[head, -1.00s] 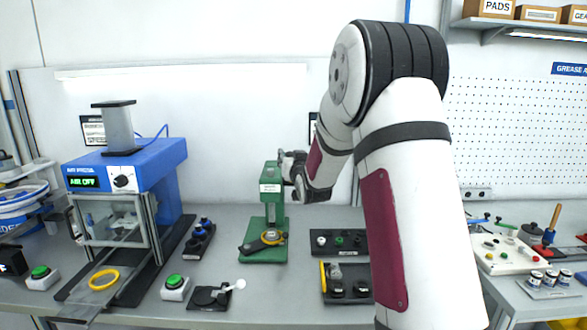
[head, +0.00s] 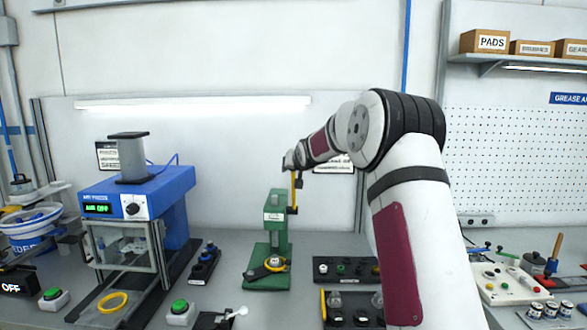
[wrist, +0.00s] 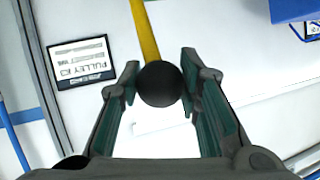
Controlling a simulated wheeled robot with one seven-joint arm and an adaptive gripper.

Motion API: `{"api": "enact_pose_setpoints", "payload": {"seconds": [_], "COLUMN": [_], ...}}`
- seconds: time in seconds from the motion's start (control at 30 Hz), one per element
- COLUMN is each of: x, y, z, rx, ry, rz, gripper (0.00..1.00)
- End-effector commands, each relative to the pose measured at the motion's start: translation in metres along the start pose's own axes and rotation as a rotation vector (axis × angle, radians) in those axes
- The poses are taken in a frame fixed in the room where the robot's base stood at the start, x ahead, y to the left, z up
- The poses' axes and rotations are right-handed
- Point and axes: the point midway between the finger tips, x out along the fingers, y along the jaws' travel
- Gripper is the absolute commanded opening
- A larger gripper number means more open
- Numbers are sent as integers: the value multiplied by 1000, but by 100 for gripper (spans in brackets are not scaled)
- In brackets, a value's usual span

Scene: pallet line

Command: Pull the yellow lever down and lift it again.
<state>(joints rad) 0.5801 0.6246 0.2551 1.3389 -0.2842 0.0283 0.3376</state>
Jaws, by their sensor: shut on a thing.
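The yellow lever (head: 293,190) rises nearly upright from the right side of the green press (head: 277,232). In the wrist view its yellow rod (wrist: 146,32) ends in a black ball knob (wrist: 158,84). My gripper (head: 291,163) is at the lever's top end, above the press. In the wrist view my gripper (wrist: 160,72) has the knob between its two fingers and is shut on it.
A blue press (head: 165,190) stands to the left, with green buttons (head: 180,307) near it. Dark trays (head: 345,268) with small parts lie right of the green press.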

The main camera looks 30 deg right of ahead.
Motion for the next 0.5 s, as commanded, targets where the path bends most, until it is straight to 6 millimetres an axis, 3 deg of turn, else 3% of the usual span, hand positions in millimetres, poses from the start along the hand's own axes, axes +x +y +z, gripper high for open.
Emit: {"api": "enact_pose_setpoints", "payload": {"seconds": [0.4, 0.43, 0.5], "x": [0, 0, 0], "y": [0, 0, 0], "z": [-8, -8, -8], "rx": [1, 1, 1], "ry": [14, 14, 13], "rz": [-2, -2, -2], "gripper": [0, 36, 52]}}
